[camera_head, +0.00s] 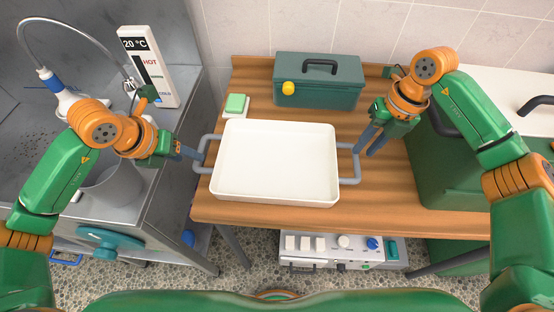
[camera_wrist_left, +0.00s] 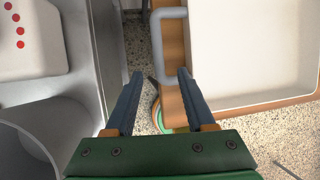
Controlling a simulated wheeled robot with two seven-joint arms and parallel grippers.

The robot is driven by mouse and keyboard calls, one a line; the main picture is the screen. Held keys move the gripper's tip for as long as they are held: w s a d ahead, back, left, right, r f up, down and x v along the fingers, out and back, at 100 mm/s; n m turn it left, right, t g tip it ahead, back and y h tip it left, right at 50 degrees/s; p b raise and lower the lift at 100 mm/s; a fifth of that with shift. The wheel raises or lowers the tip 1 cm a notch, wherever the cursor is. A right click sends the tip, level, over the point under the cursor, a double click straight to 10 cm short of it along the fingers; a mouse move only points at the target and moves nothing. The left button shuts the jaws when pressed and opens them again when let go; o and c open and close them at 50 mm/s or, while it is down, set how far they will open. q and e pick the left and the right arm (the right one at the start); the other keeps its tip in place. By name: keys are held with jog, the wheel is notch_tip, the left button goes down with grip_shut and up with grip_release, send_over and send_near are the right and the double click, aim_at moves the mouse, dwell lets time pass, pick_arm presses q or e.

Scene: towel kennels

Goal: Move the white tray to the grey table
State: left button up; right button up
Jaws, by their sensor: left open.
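The white tray (camera_head: 275,163) lies flat on a wooden table (camera_head: 300,218), with a grey loop handle at each end. My left gripper (camera_head: 199,155) is open beside the left handle (camera_head: 199,168). No table clearly separate from the grey metal counter (camera_head: 178,178) at left shows as grey.
A green toolbox (camera_head: 325,92) with a yellow knob stands behind the tray. A green-and-white sponge (camera_head: 236,104) lies at the tray's back left corner. A green cabinet (camera_head: 450,180) stands at right.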

aim_at(357, 157)
pick_arm(q)
jog(key=x, duration=0.5)
jog(key=shift+w+r, duration=0.1)
pick_arm(e)
jog(key=f, duration=0.4)
jog(key=shift+w+a+f, duration=0.3)
jog(key=shift+a, duration=0.1)
pick_arm(q)
jog(key=shift+w+d+f, duration=0.1)
jog(key=shift+w+f, duration=0.05)
jog(key=shift+f, duration=0.4)
pick_arm(e)
jog(key=shift+s+a+f, duration=0.1)
jog(key=shift+a+f, duration=0.05)
jog(key=shift+f, duration=0.45)
pick_arm(q)
jog(key=c, duration=0.5)
pick_arm(e)
grip_shut()
pick_arm(q)
grip_shut()
jog(key=shift+w, duration=0.1)
